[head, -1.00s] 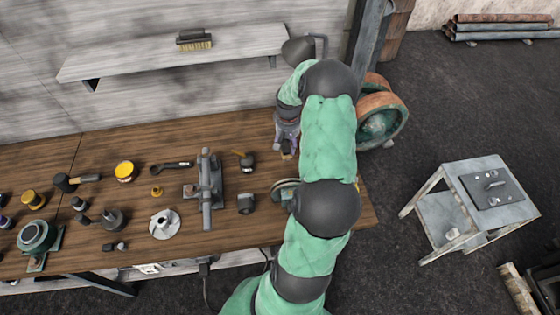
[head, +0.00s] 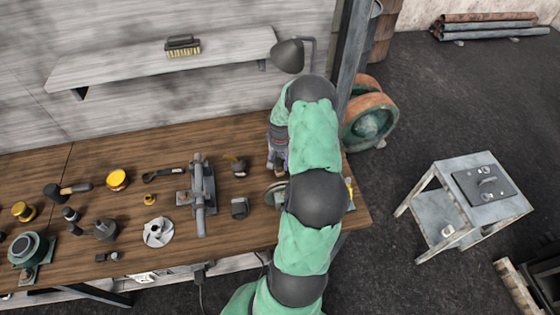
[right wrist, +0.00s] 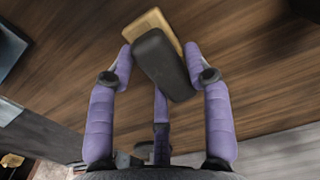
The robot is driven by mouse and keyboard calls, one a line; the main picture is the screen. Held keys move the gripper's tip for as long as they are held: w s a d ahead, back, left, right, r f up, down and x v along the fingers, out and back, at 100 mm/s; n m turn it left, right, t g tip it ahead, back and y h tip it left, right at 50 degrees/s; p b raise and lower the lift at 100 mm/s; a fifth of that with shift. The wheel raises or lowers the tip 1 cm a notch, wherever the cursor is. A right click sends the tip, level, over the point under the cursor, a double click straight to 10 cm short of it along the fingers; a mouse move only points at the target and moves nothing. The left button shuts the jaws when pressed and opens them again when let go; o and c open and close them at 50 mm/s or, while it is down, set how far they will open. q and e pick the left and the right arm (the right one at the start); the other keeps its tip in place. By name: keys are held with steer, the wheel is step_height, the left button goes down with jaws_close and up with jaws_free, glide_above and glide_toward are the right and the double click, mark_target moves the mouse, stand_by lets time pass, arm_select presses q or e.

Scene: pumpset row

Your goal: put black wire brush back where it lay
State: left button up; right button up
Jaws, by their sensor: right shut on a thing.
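My right gripper (head: 279,158) hangs low over the right part of the workbench (head: 120,153), mostly behind my own arm in the head view. In the right wrist view its purple fingers (right wrist: 159,66) are shut on a black block with a tan bristle part, which looks like the black wire brush (right wrist: 164,68). The brush is tilted in the picture, over brown wood; whether it touches the wood I cannot tell. A similar brush (head: 182,46), black on top with yellowish bristles, lies on the wall shelf (head: 115,68). My left gripper is not in view.
A lamp (head: 288,55) stands at the shelf's right end. A grey clamp-like tool (head: 201,195), a dark block (head: 239,207) and a pale impeller (head: 158,232) lie left of my gripper. A metal stand (head: 467,200) is on the floor at right.

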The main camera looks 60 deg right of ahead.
mark_target(280, 160)
steer(key=shift+f, duration=0.2)
steer(key=o, duration=1.2)
steer(key=shift+r, duration=0.15)
step_height(280, 160, up, 12)
steer(key=shift+r+p, duration=0.1)
steer(key=shift+p, duration=0.2)
